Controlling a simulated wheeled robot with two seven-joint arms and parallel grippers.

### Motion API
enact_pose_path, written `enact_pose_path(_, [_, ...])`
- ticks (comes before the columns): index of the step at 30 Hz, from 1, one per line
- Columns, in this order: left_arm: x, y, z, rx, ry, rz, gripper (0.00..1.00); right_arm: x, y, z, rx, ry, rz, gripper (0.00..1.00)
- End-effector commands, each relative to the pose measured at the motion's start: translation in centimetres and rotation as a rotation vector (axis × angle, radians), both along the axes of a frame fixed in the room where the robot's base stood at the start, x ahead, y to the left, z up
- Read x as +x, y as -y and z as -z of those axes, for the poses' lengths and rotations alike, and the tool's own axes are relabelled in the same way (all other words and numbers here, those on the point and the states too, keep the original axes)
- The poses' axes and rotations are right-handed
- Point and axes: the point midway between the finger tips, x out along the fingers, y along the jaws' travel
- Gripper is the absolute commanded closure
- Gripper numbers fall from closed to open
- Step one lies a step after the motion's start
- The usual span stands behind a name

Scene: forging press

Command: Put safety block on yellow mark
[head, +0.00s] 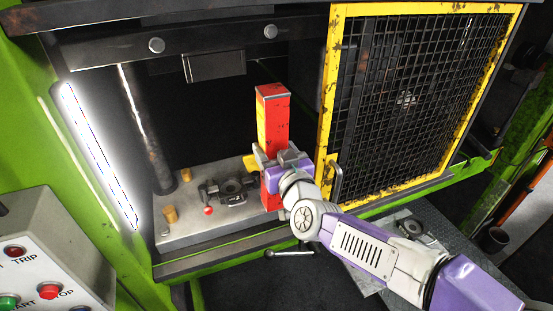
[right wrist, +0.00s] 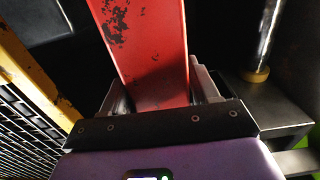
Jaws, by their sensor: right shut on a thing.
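The safety block (head: 273,115) is a tall red bar with a yellow left side and worn paint. It stands nearly upright in the press opening, above the right part of the grey press bed (head: 190,232). My right gripper (head: 278,163) is shut around its lower half. In the right wrist view the block's red face (right wrist: 147,50) rises between the two fingers (right wrist: 158,95). The block's foot is near the bed; I cannot tell whether it touches. No yellow mark can be made out clearly on the bed. My left gripper is not in view.
A dark die (head: 232,187), a red knob (head: 208,211) and short yellowish cylinders (head: 170,214) are on the bed left of the block. The yellow-framed mesh guard (head: 325,110) is close on the right. A dark column (head: 148,140) stands left. A control box (head: 45,245) is at lower left.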

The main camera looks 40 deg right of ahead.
Motion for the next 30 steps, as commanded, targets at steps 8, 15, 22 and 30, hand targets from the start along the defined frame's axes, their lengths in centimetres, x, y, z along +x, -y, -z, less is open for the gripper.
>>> enact_pose_path(8, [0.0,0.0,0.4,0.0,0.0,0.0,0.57,2.7,1.1,-0.3,-0.003,0.009,0.001,1.0])
enact_pose_path(15, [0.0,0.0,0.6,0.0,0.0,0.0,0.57,5.0,2.0,-0.3,-0.003,0.009,0.001,1.0])
enact_pose_path(22, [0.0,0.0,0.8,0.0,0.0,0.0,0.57,7.2,2.9,-0.3,-0.002,0.009,0.001,1.0])
enact_pose_path(30, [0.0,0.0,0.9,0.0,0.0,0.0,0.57,9.7,3.9,-0.4,-0.002,0.01,0.001,1.0])
